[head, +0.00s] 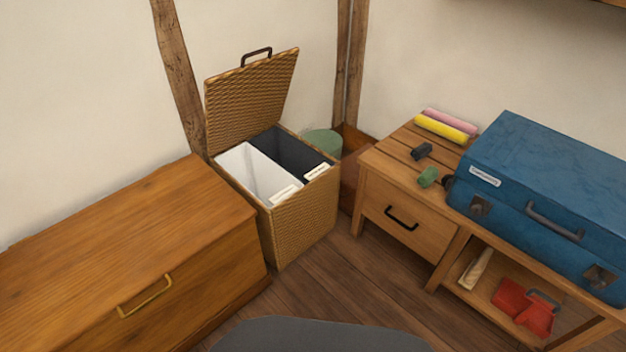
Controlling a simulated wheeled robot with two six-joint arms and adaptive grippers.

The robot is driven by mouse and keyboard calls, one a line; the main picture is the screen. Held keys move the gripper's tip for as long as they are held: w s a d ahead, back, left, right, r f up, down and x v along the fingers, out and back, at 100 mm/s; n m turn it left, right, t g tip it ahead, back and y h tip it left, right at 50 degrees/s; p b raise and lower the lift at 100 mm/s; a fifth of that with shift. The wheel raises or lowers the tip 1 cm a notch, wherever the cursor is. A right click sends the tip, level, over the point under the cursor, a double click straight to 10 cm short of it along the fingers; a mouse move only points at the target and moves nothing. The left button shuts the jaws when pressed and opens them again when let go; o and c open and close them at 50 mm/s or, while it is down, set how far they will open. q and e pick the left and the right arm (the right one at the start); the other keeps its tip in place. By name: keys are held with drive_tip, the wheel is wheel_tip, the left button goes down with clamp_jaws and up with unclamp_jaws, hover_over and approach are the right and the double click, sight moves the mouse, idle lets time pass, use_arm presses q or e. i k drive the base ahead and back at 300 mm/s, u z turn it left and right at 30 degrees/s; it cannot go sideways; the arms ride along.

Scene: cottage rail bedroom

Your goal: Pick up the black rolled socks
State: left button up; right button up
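A small dark, nearly black bundle (421,151) lies on the slatted top of the wooden bench (385,160), left of the blue suitcase. It looks like rolled socks. A green bundle (428,177) of similar size lies just in front of it. Another small black item (447,182) sits between the green bundle and the suitcase; it is too small to tell what it is. Neither of my grippers is in the head view.
A large blue suitcase (540,170) fills the bench's right side. Yellow (445,127) and pink (450,118) rolls lie behind. An open wicker hamper (300,220) with white and dark compartments stands left of the bench, beside a wooden chest (130,235). Floor between is clear.

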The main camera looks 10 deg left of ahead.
sight(421, 151)
drive_tip(key=z, duration=0.45)
drive_tip(key=i, duration=0.5)
drive_tip(key=z, duration=0.75)
drive_tip(key=i, duration=0.75)
drive_tip(key=u, duration=0.15)
